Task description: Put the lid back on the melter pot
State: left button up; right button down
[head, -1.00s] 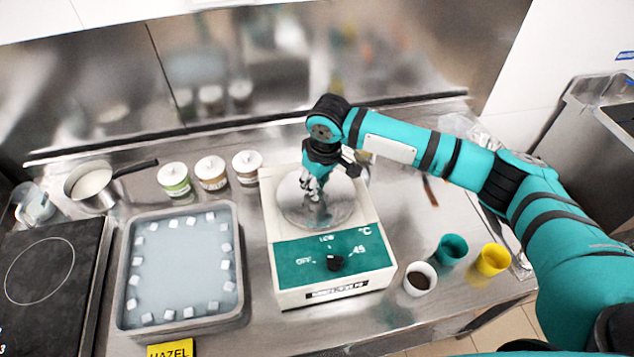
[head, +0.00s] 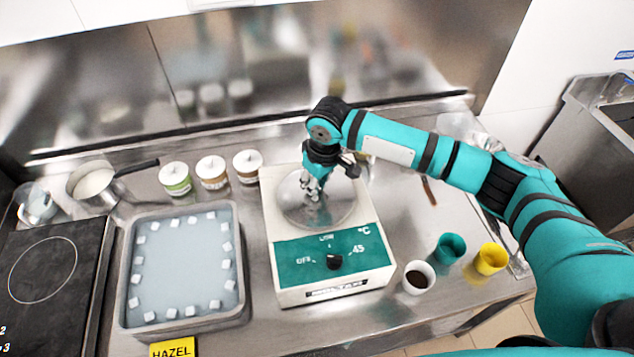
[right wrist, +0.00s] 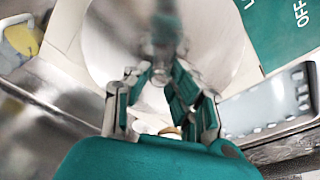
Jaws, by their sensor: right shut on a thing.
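The melter (head: 333,262) is a white box with a green front panel and a black dial. A round shiny steel lid (head: 343,208) lies over the round opening on its top, and no pot interior shows. My right gripper (head: 313,192) points down at the lid's middle and is shut on its knob, which the fingers hide. In the right wrist view the fingers (right wrist: 163,85) close in front of the wide steel lid (right wrist: 103,45). I cannot tell whether the lid rests fully on the rim. My left gripper is not in view.
Left of the melter is a grey tray (head: 240,212) edged with pale cubes. Jars (head: 212,173) and a saucepan (head: 92,186) stand behind it. White (head: 419,277), teal (head: 451,248) and yellow (head: 491,258) cups stand at the right front. A hob (head: 45,280) is far left.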

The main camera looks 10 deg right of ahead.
jog(key=c, duration=0.6)
grip_release()
jog(key=shift+r, duration=0.1)
notch_tip(320, 180, up, 3)
jog(key=p, duration=0.2)
jog(key=shift+f+p, duration=0.2)
jog(key=shift+p, duration=0.2)
jog(key=shift+r, duration=2.1)
jog(key=shift+c, duration=0.2)
grip_shut()
